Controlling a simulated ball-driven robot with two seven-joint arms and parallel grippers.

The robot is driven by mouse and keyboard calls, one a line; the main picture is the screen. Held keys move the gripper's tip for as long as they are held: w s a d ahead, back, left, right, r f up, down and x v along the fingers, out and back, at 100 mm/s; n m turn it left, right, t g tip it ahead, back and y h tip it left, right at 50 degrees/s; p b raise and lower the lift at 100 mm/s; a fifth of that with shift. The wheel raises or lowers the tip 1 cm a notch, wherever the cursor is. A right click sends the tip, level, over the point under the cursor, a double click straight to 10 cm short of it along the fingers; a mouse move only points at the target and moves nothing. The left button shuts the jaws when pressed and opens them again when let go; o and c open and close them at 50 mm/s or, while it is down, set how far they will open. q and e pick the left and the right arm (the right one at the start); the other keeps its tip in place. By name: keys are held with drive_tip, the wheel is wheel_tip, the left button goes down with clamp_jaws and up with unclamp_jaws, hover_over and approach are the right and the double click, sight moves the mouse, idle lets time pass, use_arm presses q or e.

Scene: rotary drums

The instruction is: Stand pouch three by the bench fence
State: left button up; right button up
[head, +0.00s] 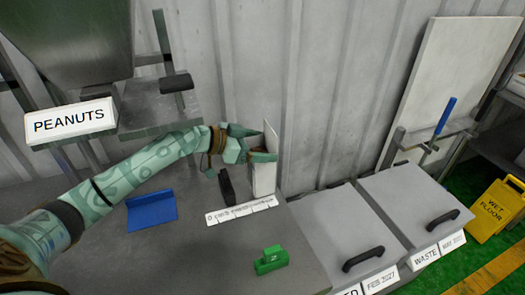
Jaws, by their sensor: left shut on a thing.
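My left arm reaches in from the left over a grey bench (215,255). My left gripper (262,156) is shut on a pale upright packet (264,181), at the back right of the bench. The fingers cover its upper part, and no number shows on it. I cannot tell whether its base touches the bench. A thin pale upright edge (271,136) rises behind the fingers; I cannot tell whether it is part of the packet or of a fence. My right gripper is out of view.
A white ruled strip (241,212) lies in front of the packet, with a small black block (227,187) beside it. A blue angled piece (152,207) and a green block marked 2 (270,261) are on the bench. Lidded bins (345,232) stand right; a PEANUTS hopper (75,45) hangs left.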

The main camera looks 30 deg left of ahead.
sight(265, 147)
use_arm(q)
drive_tip(key=w, duration=0.1)
drive_tip(key=w+a, duration=0.1)
drive_tip(key=w, duration=0.1)
drive_tip(key=shift+w+b, duration=0.2)
drive_tip(key=shift+b, duration=0.1)
drive_tip(key=shift+f+b, duration=0.35)
drive_tip(key=shift+f, duration=1.35)
drive_tip(key=shift+f, duration=0.15)
drive_tip(key=o, duration=1.7)
drive_tip(key=shift+s+a+r, duration=0.2)
drive_tip(key=shift+r, duration=0.05)
drive_tip(key=v, duration=0.7)
drive_tip(key=shift+d+r+p, duration=0.1)
drive_tip(key=shift+p, duration=0.2)
